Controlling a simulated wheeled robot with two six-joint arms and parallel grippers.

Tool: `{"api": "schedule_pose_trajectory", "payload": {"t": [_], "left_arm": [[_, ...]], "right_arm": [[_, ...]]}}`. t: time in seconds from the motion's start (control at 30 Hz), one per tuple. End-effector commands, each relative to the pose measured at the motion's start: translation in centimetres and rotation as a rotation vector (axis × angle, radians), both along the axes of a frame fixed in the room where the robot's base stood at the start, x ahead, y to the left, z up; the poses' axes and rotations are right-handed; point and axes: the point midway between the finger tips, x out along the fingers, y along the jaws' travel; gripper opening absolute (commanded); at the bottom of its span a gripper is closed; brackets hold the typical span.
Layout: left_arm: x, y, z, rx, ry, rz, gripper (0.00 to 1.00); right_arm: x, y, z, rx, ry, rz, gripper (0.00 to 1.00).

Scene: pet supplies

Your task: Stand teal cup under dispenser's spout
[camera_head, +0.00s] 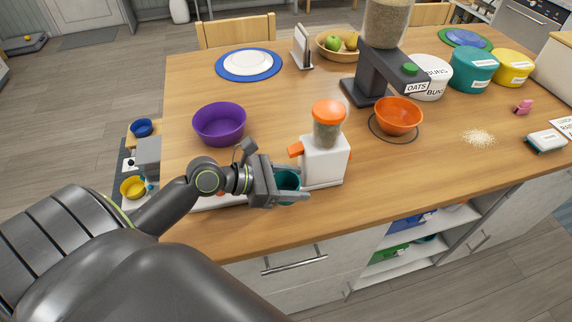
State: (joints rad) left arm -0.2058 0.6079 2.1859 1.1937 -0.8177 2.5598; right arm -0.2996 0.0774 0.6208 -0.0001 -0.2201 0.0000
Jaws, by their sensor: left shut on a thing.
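The small dispenser (325,160) has a white body, an orange lid and a clear hopper with dark contents. Its orange spout (296,150) points left. The teal cup (288,180) is just left of the dispenser's base and appears below the spout. I cannot tell whether it touches the table or is exactly under the spout. My left gripper (287,187) comes in from the left and is shut on the teal cup, with its fingers hiding part of the cup. My right gripper is not in view.
A purple bowl (219,124) stands behind my left arm. An oats dispenser (374,88) with an orange bowl (398,116) is at the right rear. The wooden table's (410,170) front edge is close to the cup.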

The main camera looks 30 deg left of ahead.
Motion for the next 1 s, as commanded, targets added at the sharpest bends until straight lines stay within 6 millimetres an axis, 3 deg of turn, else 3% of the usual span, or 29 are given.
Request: {"api": "schedule_pose_trajectory", "payload": {"t": [0.47, 0.6, 0.97, 1.0], "left_arm": [[4.1, 4.8, 0.0, 0.001, 0.0, 0.002, 0.33], [3.8, 4.5, -1.5, -0.003, 0.001, 0.001, 0.33], [3.8, 4.4, -1.8, -0.001, 0.001, -0.001, 0.33], [3.8, 4.4, -1.9, 0.0, 0.0, -0.001, 0.58]], "right_arm": [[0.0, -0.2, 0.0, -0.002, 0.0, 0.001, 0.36], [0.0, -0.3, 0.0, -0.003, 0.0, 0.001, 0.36], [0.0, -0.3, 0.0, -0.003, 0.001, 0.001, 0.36], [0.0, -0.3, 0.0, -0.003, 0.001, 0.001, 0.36]]}}
